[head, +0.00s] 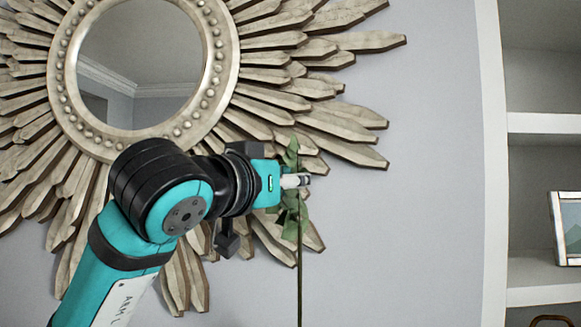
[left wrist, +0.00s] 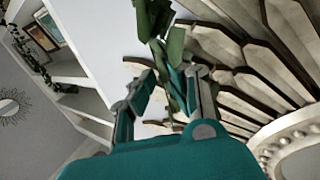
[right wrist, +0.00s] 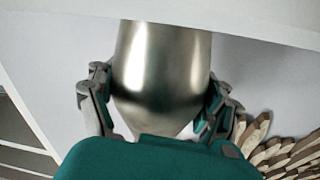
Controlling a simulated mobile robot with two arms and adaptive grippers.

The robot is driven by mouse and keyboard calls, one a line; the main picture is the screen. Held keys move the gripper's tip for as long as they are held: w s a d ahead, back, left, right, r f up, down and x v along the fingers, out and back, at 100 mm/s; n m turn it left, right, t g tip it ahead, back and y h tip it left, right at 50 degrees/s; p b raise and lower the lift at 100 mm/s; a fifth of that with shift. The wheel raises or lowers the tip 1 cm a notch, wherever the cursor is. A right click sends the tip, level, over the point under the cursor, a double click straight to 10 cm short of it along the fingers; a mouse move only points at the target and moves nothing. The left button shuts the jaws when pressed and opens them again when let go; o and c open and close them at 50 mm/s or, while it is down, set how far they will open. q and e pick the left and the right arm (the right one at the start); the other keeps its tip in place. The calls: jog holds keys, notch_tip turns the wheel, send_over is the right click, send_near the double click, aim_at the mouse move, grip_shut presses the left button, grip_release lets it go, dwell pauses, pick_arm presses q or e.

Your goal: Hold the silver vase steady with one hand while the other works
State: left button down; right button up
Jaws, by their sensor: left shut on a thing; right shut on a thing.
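The silver vase (right wrist: 162,60) fills the middle of the right wrist view, smooth and shiny, with its far end cut off by a pale surface at the top. My right gripper (right wrist: 158,85) has a finger on each side of the vase and is shut on it. The vase and right gripper are outside the head view. My left gripper (head: 298,181) is shut on a green leafy stem (head: 299,262), which hangs upright in front of the wall. In the left wrist view, green leaves (left wrist: 174,48) show between and beyond the left fingers (left wrist: 168,88).
A large sunburst mirror (head: 228,70) hangs on the grey wall behind my left arm. White shelves (head: 541,123) stand at the right, with a framed picture (head: 567,228) on one. The wall between the stem and the shelves is clear.

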pick_arm(q)
notch_tip(320, 180, down, 10)
dwell(1.0)
jog(key=c, duration=1.3)
grip_release()
jog(key=shift+o, duration=0.2)
jog(key=v, duration=1.2)
